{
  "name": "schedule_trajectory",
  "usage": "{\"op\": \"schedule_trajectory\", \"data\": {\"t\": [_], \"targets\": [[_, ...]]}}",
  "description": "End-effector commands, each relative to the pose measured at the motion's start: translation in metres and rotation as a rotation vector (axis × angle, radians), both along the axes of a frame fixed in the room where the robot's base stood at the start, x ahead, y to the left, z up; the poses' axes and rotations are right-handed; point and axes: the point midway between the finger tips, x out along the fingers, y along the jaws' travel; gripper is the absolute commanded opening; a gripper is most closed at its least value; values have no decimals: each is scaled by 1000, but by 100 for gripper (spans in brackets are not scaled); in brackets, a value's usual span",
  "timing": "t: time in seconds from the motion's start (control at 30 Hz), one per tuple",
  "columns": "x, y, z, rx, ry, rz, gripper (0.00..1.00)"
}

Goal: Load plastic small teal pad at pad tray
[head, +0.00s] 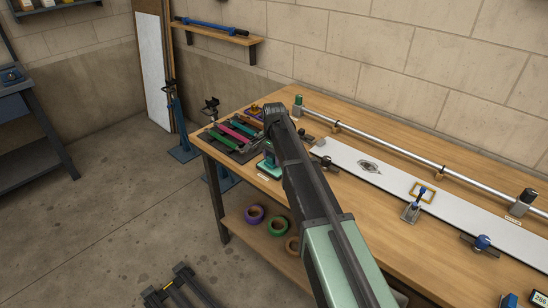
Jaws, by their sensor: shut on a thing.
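My gripper (275,113) is at the far end of my dark arm, above the left part of the wooden workbench. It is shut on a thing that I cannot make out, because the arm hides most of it. A small teal piece (266,168) shows beside the arm, near the bench's front edge, with a white label in front of it. It may be the teal pad or its tray; the arm covers its right side. I cannot clearly tell which thing is the pad tray.
A dark mat (222,148) with several coloured strips lies at the bench's left end. A long white panel (395,185) and a metal tube (390,150) in supports fill the right. Tape rolls (277,226) lie on the lower shelf. The floor at left is mostly clear.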

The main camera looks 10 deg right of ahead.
Motion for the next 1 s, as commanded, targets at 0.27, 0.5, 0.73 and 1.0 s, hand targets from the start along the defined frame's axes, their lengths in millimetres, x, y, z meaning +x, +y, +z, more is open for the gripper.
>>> {"op": "schedule_trajectory", "data": {"t": [0.27,0.5,0.73,1.0], "targets": [[0,0,-3,0,0,0,27],[0,0,-6,0,0,0,27],[0,0,-9,0,0,0,27],[0,0,-10,0,0,0,27]]}}
